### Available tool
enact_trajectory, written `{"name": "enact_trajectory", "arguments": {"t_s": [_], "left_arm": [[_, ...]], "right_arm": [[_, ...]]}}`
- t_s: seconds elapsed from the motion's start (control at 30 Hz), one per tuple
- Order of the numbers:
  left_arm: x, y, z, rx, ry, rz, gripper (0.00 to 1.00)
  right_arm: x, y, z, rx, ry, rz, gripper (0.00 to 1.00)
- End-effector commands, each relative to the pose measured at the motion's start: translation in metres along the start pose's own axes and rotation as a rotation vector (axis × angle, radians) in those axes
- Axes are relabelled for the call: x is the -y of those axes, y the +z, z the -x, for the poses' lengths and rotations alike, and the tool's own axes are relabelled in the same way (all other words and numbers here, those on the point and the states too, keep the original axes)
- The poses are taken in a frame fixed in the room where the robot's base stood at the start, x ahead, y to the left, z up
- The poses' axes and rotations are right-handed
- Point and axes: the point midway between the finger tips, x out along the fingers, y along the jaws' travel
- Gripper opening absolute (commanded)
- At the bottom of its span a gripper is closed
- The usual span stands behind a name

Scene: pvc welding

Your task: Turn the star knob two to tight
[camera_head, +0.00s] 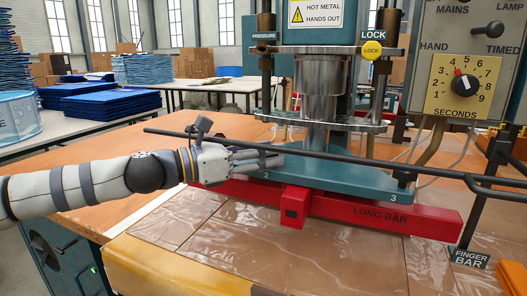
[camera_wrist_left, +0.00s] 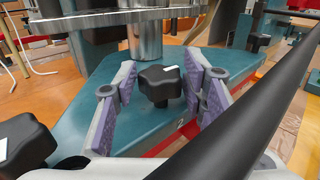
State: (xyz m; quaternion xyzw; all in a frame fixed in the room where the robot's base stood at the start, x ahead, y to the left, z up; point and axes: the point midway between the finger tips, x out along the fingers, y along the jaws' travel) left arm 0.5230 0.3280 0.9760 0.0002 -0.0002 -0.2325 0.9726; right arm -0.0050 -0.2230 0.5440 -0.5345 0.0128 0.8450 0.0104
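Star knob two is a black lobed knob (camera_wrist_left: 163,82) with a white mark on top, standing on the teal plate (camera_wrist_left: 215,62) beside the printed number 2 in the left wrist view. My left gripper (camera_wrist_left: 165,90) is open, with one finger on each side of the knob and visible gaps between the pads and it. In the head view my left gripper (camera_head: 268,158) reaches in from the left over the teal plate (camera_head: 340,175), and the knob is hidden there. My right gripper is not in view.
A black finger bar (camera_head: 350,153) crosses in front of the press, close to my left gripper. Another black knob (camera_wrist_left: 24,145) stands at lower left in the wrist view. The red long bar (camera_head: 380,213) lies under the plate. The timer box (camera_head: 462,75) is at right.

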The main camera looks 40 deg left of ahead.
Motion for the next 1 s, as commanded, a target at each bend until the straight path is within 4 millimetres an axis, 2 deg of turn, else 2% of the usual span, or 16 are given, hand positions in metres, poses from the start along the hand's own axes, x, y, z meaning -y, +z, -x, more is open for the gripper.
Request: {"name": "enact_trajectory", "arguments": {"t_s": [0.37, 0.57, 0.67, 0.8, 0.9, 1.0], "left_arm": [[0.001, -0.001, 0.002, 0.001, -0.003, 0.002, 0.5], [0.002, -0.003, 0.018, 0.004, -0.006, 0.012, 0.5], [0.001, -0.003, 0.029, -0.003, -0.002, 0.003, 0.5], [-0.001, -0.002, 0.07, -0.003, 0.006, 0.003, 0.5], [-0.001, -0.001, 0.094, -0.002, 0.004, 0.001, 0.5], [-0.001, 0.0, 0.11, -0.001, 0.002, 0.002, 0.5]], "right_arm": [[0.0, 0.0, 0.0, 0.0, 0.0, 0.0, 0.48], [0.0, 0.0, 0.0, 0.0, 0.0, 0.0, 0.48], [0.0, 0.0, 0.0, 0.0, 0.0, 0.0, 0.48], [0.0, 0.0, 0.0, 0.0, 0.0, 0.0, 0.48], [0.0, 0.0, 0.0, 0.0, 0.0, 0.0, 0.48], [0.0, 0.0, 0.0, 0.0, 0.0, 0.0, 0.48]]}}
